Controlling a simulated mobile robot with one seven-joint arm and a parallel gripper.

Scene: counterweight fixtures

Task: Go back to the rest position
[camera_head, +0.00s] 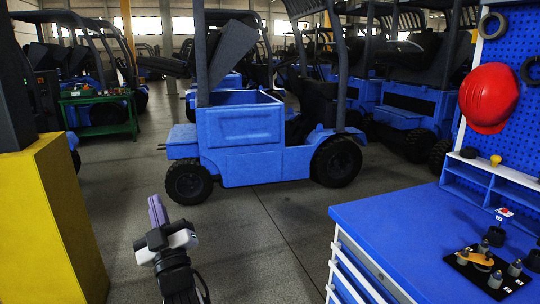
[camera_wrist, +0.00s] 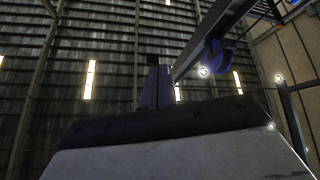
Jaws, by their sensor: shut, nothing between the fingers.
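My gripper (camera_head: 157,211) stands in the lower left of the head view, at the end of my arm, raised above the grey floor (camera_head: 270,240). Its purple-grey fingers point up and lie together with nothing between them. In the wrist view the shut fingers (camera_wrist: 157,88) point up toward a dark ribbed wall or ceiling with bright strips. My gripper is apart from the workbench and the vehicles.
A blue-topped workbench (camera_head: 385,222) stands at right, with a black plate (camera_head: 470,283) bearing several grey weights. A red helmet (camera_head: 489,97) hangs on a blue pegboard. A yellow pillar base (camera_head: 48,225) is at left. A blue vehicle (camera_head: 240,140) stands ahead. Open floor lies between.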

